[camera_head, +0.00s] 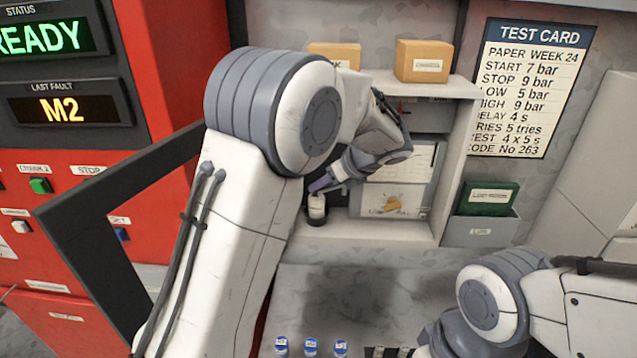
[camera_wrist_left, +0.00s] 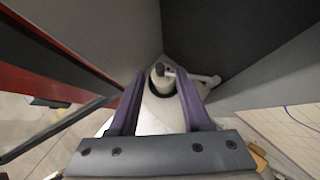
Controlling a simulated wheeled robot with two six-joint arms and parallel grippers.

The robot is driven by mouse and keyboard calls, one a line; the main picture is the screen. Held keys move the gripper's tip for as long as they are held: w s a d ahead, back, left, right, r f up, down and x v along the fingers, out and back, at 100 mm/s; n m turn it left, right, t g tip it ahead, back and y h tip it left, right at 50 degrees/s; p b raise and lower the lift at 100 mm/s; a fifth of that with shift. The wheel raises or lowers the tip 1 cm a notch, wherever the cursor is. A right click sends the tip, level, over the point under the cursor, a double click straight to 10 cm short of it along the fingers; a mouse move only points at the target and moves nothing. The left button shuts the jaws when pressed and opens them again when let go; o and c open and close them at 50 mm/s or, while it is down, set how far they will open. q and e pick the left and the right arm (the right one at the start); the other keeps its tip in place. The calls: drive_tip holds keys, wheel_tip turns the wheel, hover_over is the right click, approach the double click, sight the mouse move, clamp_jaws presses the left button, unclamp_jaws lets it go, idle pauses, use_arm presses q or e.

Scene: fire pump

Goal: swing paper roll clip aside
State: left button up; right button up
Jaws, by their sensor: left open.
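My left gripper (camera_head: 322,184) reaches into the open shelf unit in the head view, just above a small white roll-like piece (camera_head: 317,207) in a dark round holder. In the left wrist view my left gripper (camera_wrist_left: 160,74) has its two purple fingers apart. Between and beyond them is a white round piece with a dark ring (camera_wrist_left: 160,82) and a grey knob on top. A thin white lever (camera_wrist_left: 207,81) runs to the right of it. I cannot tell for certain which part is the paper roll clip. Contact with the fingers is not clear. My right arm shows at lower right; its gripper is out of sight.
The shelf unit (camera_head: 463,135) has side walls close around my left gripper. Cardboard boxes (camera_head: 423,60) stand on top. A dark open door frame (camera_head: 75,235) and red panel (camera_head: 185,60) lie left. Small blue-capped bottles (camera_head: 311,346) stand at the bottom.

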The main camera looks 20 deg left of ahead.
sight(318, 199)
use_arm(q)
drive_tip(key=shift+x, duration=1.7)
clamp_jaws()
